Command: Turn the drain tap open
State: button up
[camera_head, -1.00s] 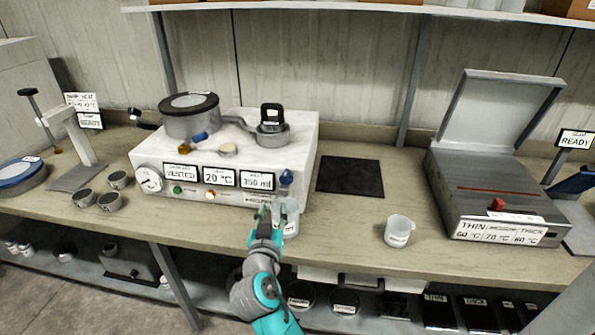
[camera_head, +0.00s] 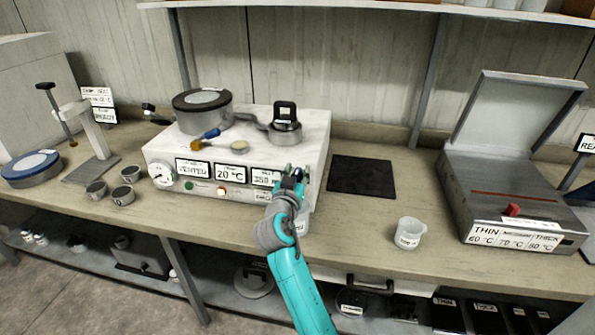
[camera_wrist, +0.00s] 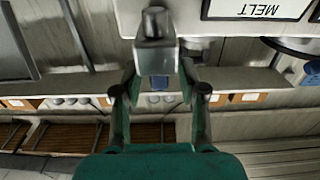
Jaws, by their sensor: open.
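The drain tap is on the front right of the white melt machine (camera_head: 318,150). In the head view my gripper (camera_head: 290,178) is in front of it and hides most of it. In the wrist view, the tap's grey metal body (camera_wrist: 155,58) and a small blue part (camera_wrist: 159,82) lie between the two fingers of my gripper (camera_wrist: 158,88). The fingers are apart, one on each side, with no clear contact. A clear beaker (camera_head: 303,222) below the tap is mostly hidden by my arm.
A lidded grey pot (camera_head: 202,108) and a small pan (camera_head: 285,132) sit on the machine. A black mat (camera_head: 362,177) and a white cup (camera_head: 409,233) lie to the right, before a grey open-lidded box (camera_head: 510,190). Small tins (camera_head: 122,195) stand at left.

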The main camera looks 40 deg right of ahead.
jog(key=shift+w+d, duration=0.25)
jog(key=shift+d, duration=0.1)
grip_shut()
